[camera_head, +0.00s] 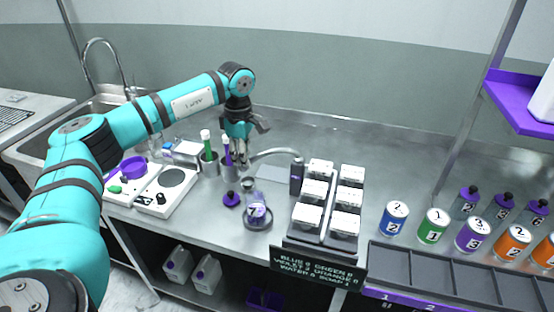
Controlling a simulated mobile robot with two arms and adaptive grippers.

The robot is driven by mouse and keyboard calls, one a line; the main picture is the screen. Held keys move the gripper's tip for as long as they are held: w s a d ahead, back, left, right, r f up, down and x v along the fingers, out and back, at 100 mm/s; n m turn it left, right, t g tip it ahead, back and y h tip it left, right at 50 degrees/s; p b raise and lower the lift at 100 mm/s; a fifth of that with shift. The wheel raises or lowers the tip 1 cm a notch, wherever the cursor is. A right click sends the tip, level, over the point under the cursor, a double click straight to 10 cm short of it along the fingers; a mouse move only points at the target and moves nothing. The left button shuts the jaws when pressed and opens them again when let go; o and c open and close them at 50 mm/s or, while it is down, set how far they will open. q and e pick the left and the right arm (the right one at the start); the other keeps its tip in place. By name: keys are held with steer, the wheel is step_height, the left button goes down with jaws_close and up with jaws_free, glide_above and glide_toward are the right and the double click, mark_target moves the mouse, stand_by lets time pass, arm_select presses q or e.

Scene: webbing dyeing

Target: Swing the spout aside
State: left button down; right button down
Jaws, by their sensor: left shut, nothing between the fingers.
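The spout (272,152) is a thin grey curved tube. It reaches left from the top of a dark upright post (296,178) on the steel bench. Its free end bends down close beside my left gripper (241,160). My left gripper points downward, shut and empty. I cannot tell whether its fingers touch the spout. A small clear vessel with purple in it (257,212) stands on a round dark base, in front of the spout's end. My right gripper is not in view.
Cups holding a green and a purple tool (228,150) stand just left of the gripper. A white scale (168,190) lies further left. A rack of white-lidded boxes (325,210) stands right of the post. Numbered cans (396,216) are at the right. The bench behind the spout is clear.

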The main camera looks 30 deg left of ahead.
arm_select(q)
steer(key=shift+w+a, duration=0.1)
steer(key=shift+a, duration=0.05)
steer(key=shift+w+a, duration=0.75)
steer(key=shift+a, duration=0.1)
steer(key=shift+w+a+p, duration=0.4)
steer(key=shift+w+a, duration=0.4)
steer(key=shift+w, duration=0.05)
step_height(320, 180, up, 7)
steer(key=p, duration=0.6)
stand_by(0.7)
